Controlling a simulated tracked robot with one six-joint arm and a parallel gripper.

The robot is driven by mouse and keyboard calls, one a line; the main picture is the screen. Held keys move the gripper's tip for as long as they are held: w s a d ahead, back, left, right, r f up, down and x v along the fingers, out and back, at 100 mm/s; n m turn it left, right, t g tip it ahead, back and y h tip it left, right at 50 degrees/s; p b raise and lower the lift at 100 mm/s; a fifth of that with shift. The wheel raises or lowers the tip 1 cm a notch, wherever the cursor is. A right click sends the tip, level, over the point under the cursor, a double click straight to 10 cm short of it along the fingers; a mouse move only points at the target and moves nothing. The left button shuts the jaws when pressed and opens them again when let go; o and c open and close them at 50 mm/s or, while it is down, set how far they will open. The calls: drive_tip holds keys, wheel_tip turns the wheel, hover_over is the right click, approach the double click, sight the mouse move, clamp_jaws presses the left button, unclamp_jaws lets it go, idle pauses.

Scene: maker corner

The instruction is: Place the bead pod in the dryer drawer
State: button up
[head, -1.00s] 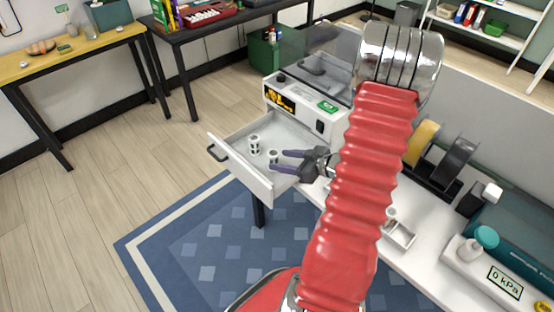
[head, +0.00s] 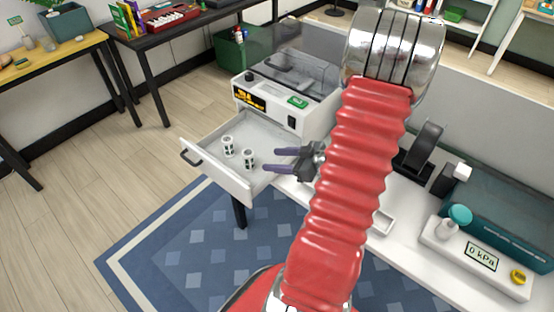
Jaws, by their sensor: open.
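Two small white pods with dark markings stand upright in the pulled-out dryer drawer (head: 205,158). One pod (head: 228,146) is farther back and left, the other pod (head: 249,159) is nearer the drawer's right side. I cannot tell from their looks which is the bead pod. My gripper (head: 270,160) is open, with its purple-grey fingers pointing left over the drawer's right side. Its tips are a short way right of the nearer pod, with nothing between them. The white dryer (head: 285,105) stands behind the drawer.
My red arm hides part of the white bench. A small white tray (head: 383,222) shows beside the arm. A gauge box (head: 480,256) reading 0 kPa and a teal case (head: 500,215) stand at the right. The drawer's left part is free.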

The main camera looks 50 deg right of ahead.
drive_tip(key=shift+w, duration=0.1)
idle(0.3)
drive_tip(key=w+d+r+g+h, duration=0.2)
drive_tip(key=w+r+h, duration=0.3)
drive_tip(key=w+r, duration=0.3)
drive_tip(key=w+a+r+m+g+h, duration=0.1)
drive_tip(key=w+a+r+m+h, duration=0.15)
drive_tip(key=a+r, duration=0.45)
drive_tip(key=s+a+r+g+y, duration=0.2)
drive_tip(key=s+a, duration=0.6)
drive_tip(key=a, duration=0.5)
drive_tip(key=s+a+r+g+y, duration=0.1)
drive_tip(key=s+a+r+y, duration=0.1)
drive_tip(key=s+a+r, duration=0.3)
drive_tip(key=s+a, duration=0.4)
drive_tip(key=a, duration=0.5)
drive_tip(key=shift+a+g+y, duration=0.15)
drive_tip(key=shift+g+y, duration=0.2)
drive_tip(key=shift+g, duration=0.05)
drive_tip(key=shift+c, duration=0.2)
